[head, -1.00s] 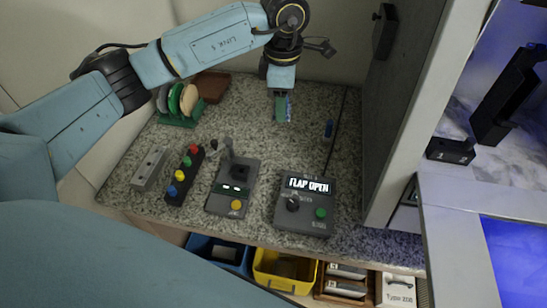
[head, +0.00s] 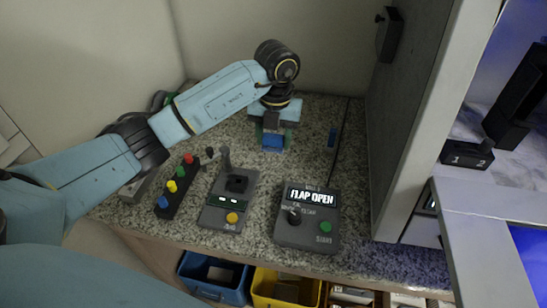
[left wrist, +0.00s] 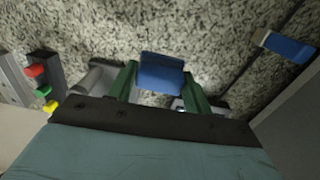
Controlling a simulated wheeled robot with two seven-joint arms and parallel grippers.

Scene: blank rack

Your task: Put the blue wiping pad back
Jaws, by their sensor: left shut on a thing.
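My left gripper (head: 272,135) is over the back middle of the speckled counter, pointing down. It is shut on a blue pad (head: 273,143). In the left wrist view the blue pad (left wrist: 161,72) sits between the two green fingers (left wrist: 160,85). I cannot tell whether the pad touches the counter. The green rack with discs at the back left is mostly hidden behind my left arm. My right gripper is not in view.
A control box reading "FLAP OPEN" (head: 307,220), a grey device with a lever (head: 230,200) and a strip of coloured buttons (head: 178,185) stand in front. A grey wall (head: 405,130) bounds the right. Blue (head: 213,278) and yellow (head: 285,289) bins sit below.

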